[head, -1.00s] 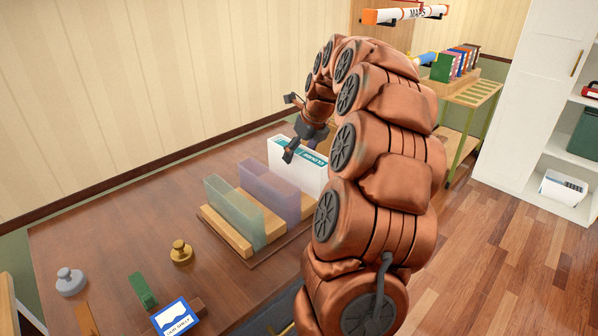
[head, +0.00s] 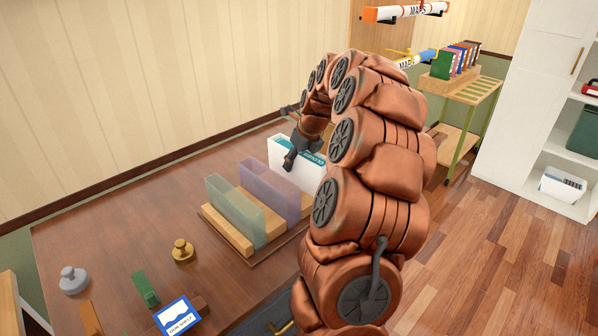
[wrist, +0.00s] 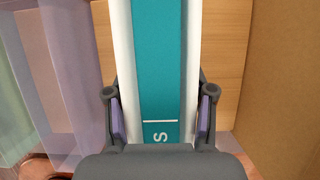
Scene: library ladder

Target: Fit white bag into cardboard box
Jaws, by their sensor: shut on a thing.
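I make out no white bag. A white block-like thing with a teal lettered strip, like a thick book, stands (head: 283,177) beside a wooden rack on the table. In the wrist view the white thing (wrist: 122,40) runs between my gripper's two fingers, and the letter S shows on its teal strip. My gripper (head: 289,135) has come down over its top and is shut on it. In the wrist view my gripper (wrist: 161,108) has one finger against each side. A plain brown panel (wrist: 275,65) stands to its right; I cannot tell if it is the cardboard box. My arm hides the area behind.
The wooden rack (head: 225,232) holds a green translucent divider (head: 235,212) and a purple one (head: 270,190), left of the white thing. A brass weight (head: 182,251), a grey weight (head: 73,280) and a green block (head: 145,289) stand nearer. The table's left part is mostly clear.

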